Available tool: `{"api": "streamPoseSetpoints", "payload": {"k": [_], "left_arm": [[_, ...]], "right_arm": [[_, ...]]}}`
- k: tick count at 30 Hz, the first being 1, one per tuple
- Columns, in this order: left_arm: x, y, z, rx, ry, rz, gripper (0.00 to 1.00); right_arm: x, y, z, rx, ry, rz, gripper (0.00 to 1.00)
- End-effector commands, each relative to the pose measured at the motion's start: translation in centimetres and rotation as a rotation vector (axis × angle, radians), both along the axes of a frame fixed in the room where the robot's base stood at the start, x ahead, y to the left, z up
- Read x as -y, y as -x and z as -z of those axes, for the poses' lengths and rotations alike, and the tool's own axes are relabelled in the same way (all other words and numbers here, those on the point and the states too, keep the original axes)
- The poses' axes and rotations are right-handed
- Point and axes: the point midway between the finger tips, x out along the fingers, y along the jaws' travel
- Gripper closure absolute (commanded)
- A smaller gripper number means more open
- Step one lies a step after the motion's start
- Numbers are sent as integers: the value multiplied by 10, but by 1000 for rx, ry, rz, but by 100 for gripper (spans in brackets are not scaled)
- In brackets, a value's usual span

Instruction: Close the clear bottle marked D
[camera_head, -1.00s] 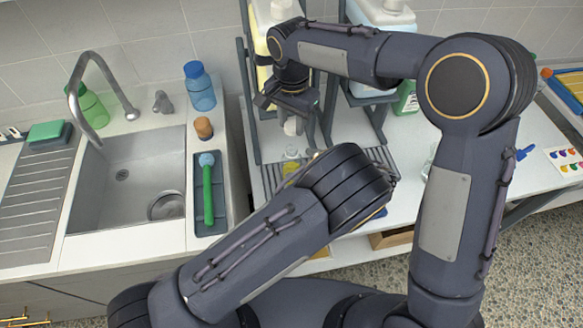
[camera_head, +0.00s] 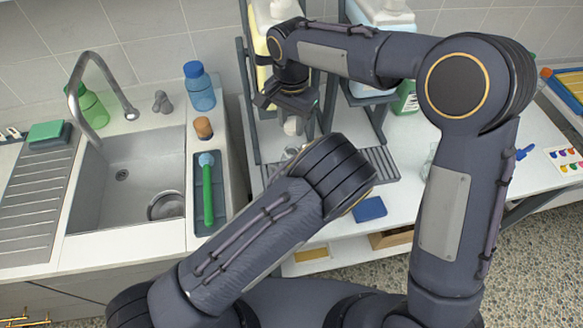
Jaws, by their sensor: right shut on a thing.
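My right gripper (camera_head: 290,108) points down in front of the rack. It is shut on a small whitish piece (camera_head: 292,126), which looks like a cap. My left gripper (camera_head: 297,152) is below it, mostly hidden behind my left arm, so its jaws cannot be made out. The clear bottle is not plainly visible; the spot under the whitish piece is largely covered by my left arm. A clear glass vessel (camera_head: 429,162) stands on the right, partly behind my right arm. No letter D can be read.
A rack with large bottles (camera_head: 392,18) stands at the back. A slatted tray (camera_head: 381,164) and a blue block (camera_head: 370,209) lie near my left arm. Left are the sink (camera_head: 125,175), a blue bottle (camera_head: 199,88) and a green-handled brush (camera_head: 208,195).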

Motion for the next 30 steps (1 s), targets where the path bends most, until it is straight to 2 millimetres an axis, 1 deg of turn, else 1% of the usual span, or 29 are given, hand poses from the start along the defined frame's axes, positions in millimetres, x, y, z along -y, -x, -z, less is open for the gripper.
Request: {"api": "streamPoseSetpoints", "payload": {"k": [1, 9, 10, 12, 14, 18, 22, 25, 30], "left_arm": [[0, 0, 0, 0, 0, 0, 54], [0, 0, 0, 0, 0, 0, 89], [0, 0, 0, 0, 0, 0, 91], [0, 0, 0, 0, 0, 0, 91], [0, 0, 0, 0, 0, 0, 91], [0, 0, 0, 0, 0, 0, 91], [0, 0, 0, 0, 0, 0, 91], [0, 0, 0, 0, 0, 0, 91], [0, 0, 0, 0, 0, 0, 91]], "right_arm": [[0, 0, 0, 0, 0, 0, 88], [0, 0, 0, 0, 0, 0, 88], [0, 0, 0, 0, 0, 0, 88], [0, 0, 2, -1, 1, 0, 88], [0, 0, 9, -2, 1, -1, 88], [0, 1, 30, -2, 2, 0, 88], [-1, 2, 46, -2, 2, -1, 88], [-1, 2, 50, 1, 1, 0, 88], [-1, 1, 50, 1, 0, 0, 88]]}}
